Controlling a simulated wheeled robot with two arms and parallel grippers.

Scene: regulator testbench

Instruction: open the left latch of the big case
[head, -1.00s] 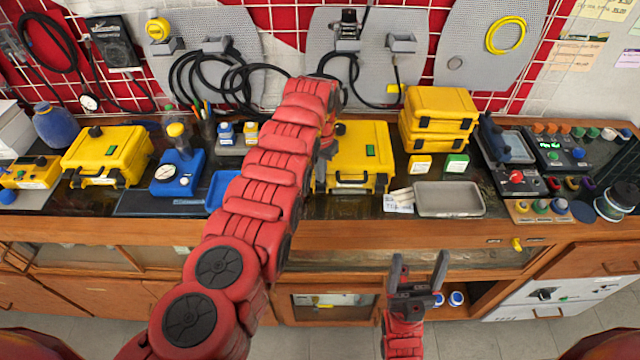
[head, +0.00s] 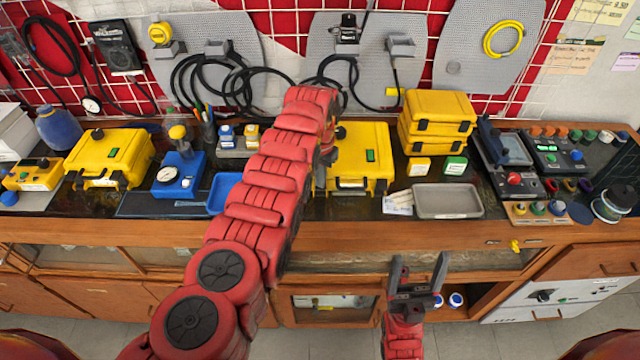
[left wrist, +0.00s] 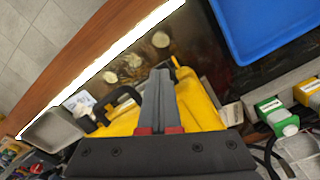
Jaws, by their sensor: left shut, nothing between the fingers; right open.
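The big yellow case (head: 362,150) stands closed on the bench in the middle, with a green label on its lid. Its dark carry handle (head: 352,184) is on the front, and it also shows in the left wrist view (left wrist: 118,104). My left gripper (head: 322,178) is at the case's left front side, largely hidden by my arm. In the left wrist view its fingers (left wrist: 160,78) are shut and empty, over the yellow case (left wrist: 205,105). The left latch is hidden behind my gripper; I cannot tell whether they touch. My right gripper (head: 418,270) is open and empty in front of the bench.
Smaller yellow cases (head: 436,120) are stacked to the right. A grey tray (head: 447,200) lies right of the big case, and a blue tray (head: 224,191) lies to its left. Another yellow case (head: 108,157) stands further left. The bench's front edge (head: 330,231) runs across below.

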